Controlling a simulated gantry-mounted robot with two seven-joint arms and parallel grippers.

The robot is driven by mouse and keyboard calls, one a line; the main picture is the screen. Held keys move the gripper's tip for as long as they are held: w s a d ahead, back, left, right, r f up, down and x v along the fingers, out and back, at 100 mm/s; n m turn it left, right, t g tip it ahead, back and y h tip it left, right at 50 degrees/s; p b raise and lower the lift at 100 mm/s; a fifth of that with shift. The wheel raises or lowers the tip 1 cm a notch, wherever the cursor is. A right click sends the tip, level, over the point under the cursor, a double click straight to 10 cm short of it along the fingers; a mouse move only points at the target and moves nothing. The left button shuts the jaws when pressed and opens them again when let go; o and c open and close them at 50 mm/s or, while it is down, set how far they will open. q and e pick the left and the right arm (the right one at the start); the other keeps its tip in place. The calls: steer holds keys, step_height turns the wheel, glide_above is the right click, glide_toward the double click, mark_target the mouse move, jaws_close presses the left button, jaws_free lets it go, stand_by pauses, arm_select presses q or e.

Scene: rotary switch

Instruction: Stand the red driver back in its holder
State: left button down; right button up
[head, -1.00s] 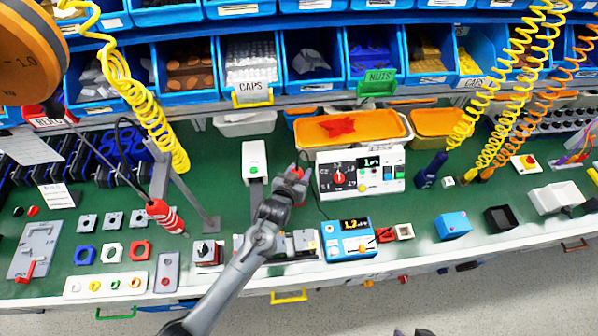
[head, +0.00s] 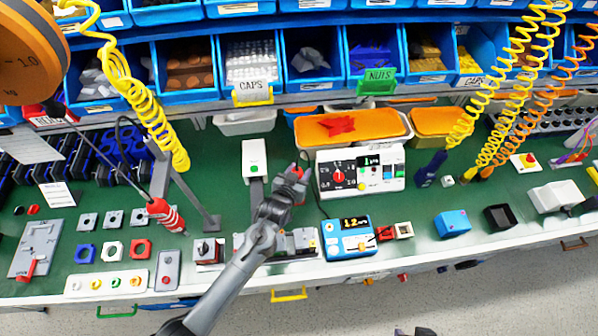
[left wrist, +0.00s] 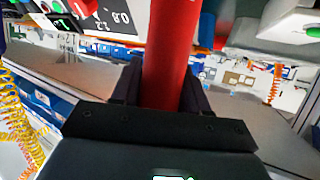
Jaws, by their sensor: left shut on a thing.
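My left gripper (head: 298,180) is over the green mat, just left of the white control box (head: 360,172). It is shut on a red cylinder, which I take to be the red driver (left wrist: 172,50); in the left wrist view it runs up between the two dark fingers (left wrist: 160,95). In the head view only a little red shows at the fingers; the rest is hidden by the gripper. Another red tool (head: 165,214) with a pale band hangs tilted on a dark cord at left. I cannot tell which fixture is the holder. My right gripper is not in view.
A white box with a green button (head: 254,158) stands left of my gripper. A blue meter (head: 347,238) is near the front edge. A blue tool (head: 431,168) stands right of the control box. Blue bins (head: 313,62) line the back.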

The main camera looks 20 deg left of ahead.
arm_select(q)
steer(key=shift+c, duration=2.4)
jaws_free()
steer(key=shift+f, duration=0.1)
steer(key=shift+s, duration=0.15)
steer(key=v, duration=1)
steer(key=shift+s+p, duration=0.25)
steer(key=shift+p, duration=0.2)
